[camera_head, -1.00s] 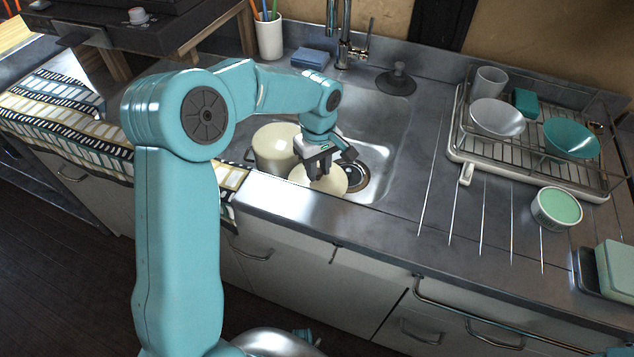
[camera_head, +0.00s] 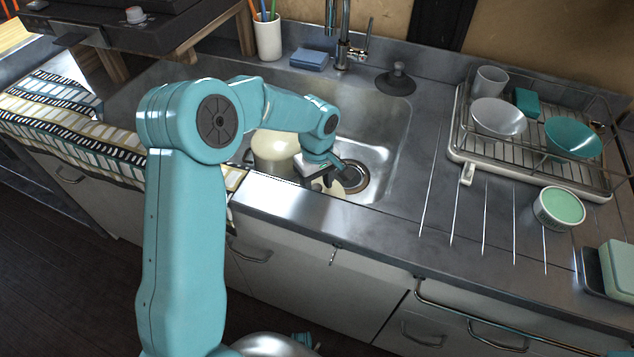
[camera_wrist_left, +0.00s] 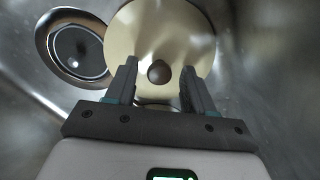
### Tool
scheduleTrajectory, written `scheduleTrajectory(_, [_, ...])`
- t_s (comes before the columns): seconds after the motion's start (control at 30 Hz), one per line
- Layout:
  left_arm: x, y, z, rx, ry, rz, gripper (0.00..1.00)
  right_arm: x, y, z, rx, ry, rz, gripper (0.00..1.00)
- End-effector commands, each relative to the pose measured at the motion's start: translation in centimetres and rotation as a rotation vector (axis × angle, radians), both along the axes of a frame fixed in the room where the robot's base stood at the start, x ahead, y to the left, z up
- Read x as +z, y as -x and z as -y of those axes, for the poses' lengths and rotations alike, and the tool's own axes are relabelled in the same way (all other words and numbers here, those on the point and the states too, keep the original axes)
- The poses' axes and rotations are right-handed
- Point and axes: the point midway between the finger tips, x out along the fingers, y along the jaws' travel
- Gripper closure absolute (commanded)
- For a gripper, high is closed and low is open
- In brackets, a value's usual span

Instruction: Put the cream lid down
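The cream lid (camera_wrist_left: 165,30) shows in the left wrist view as a round disc with a brown knob (camera_wrist_left: 158,72). It is low in the sink beside the drain (camera_wrist_left: 79,52); whether it rests fully on the floor is hard to tell. My left gripper (camera_wrist_left: 159,68) is open, its fingers on either side of the knob with gaps showing. In the head view the left gripper (camera_head: 325,176) reaches into the sink and hides most of the lid. A cream pot (camera_head: 275,150) stands to its left, partly behind my arm. My right gripper is not in view.
The sink's front edge (camera_head: 290,197) is close to my left arm. A blue sponge (camera_head: 309,59), faucet (camera_head: 345,45) and black plug (camera_head: 396,79) are behind. A dish rack (camera_head: 470,150) with bowls and a green-topped tub (camera_head: 559,208) are to the right.

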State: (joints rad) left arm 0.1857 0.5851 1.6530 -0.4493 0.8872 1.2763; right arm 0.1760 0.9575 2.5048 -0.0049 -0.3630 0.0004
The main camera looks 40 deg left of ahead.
Motion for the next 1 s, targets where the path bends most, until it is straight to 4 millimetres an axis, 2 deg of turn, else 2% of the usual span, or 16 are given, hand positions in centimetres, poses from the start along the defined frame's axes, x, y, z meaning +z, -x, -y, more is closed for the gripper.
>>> scheduleTrajectory(0.17, [0.8,0.0,0.0,0.000,-0.001,0.001,0.47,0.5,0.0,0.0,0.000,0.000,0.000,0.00])
scheduleTrajectory(0.23, [1.8,-0.1,0.0,0.000,-0.002,0.004,0.47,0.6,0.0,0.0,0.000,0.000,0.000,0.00])
scheduleTrajectory(0.5, [8.2,-0.1,0.0,0.000,-0.001,0.005,0.47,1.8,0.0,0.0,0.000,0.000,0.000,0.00])
scheduleTrajectory(0.7, [11.4,-0.1,0.0,0.000,0.000,0.003,0.47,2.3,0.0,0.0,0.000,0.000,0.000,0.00])
scheduleTrajectory(1.0, [12.4,0.0,0.0,0.000,0.000,0.000,0.47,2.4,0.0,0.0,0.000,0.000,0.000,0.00])
